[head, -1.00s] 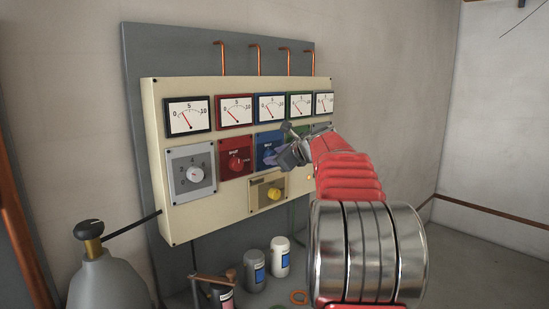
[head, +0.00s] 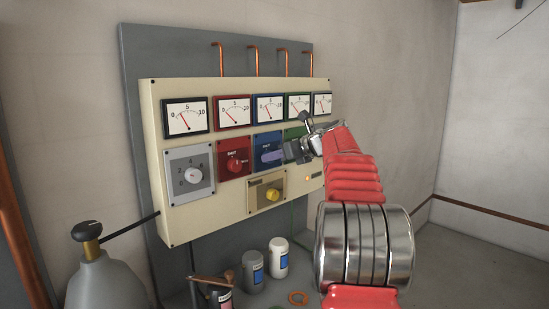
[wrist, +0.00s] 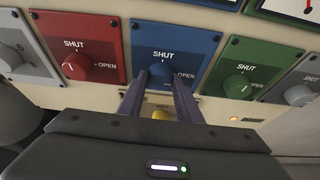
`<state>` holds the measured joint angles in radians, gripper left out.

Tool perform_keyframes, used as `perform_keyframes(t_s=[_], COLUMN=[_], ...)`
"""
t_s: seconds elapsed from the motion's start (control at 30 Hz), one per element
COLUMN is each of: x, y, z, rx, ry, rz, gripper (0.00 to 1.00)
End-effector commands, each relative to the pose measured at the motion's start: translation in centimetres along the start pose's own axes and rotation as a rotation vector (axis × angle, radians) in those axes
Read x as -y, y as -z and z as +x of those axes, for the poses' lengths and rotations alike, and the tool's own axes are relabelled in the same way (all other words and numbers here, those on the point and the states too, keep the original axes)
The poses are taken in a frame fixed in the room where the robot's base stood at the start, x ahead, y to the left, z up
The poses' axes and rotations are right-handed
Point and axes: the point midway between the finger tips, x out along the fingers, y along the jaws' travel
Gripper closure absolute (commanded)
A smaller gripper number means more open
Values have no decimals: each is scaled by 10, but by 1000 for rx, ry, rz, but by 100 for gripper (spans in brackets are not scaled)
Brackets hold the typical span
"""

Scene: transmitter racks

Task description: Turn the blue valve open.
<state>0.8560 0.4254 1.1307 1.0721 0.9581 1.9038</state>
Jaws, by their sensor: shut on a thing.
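The blue valve is a blue knob (wrist: 161,79) on a blue plate (wrist: 188,45), with SHUT marked above it and OPEN at its right. In the wrist view my gripper (wrist: 161,76) has its two fingers on either side of the knob, shut on it. The fingers hide much of the knob, so I cannot tell its pointer direction. In the head view the blue plate (head: 261,140) is in the middle of the panel, and my gripper (head: 273,156) reaches it from the right, its body partly covering the green plate.
A red knob (wrist: 76,66) is left of the blue plate and a green knob (wrist: 240,84) right of it. A yellow knob (head: 272,194) sits just below. Gauges (head: 269,109) line the top. A gas bottle (head: 98,280) and cans (head: 279,258) stand below.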

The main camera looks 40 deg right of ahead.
Motion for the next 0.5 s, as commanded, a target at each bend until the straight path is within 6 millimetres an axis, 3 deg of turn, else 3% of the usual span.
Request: perform_keyframes(t_s=[0.23, 0.27, 0.5], x=[0, 0, 0], y=[6, 6, 3], z=[3, 3, 1], rx=[-9, -9, -4], ry=[-4, -3, -2], rz=[4, 4, 1], gripper=[91, 68, 51])
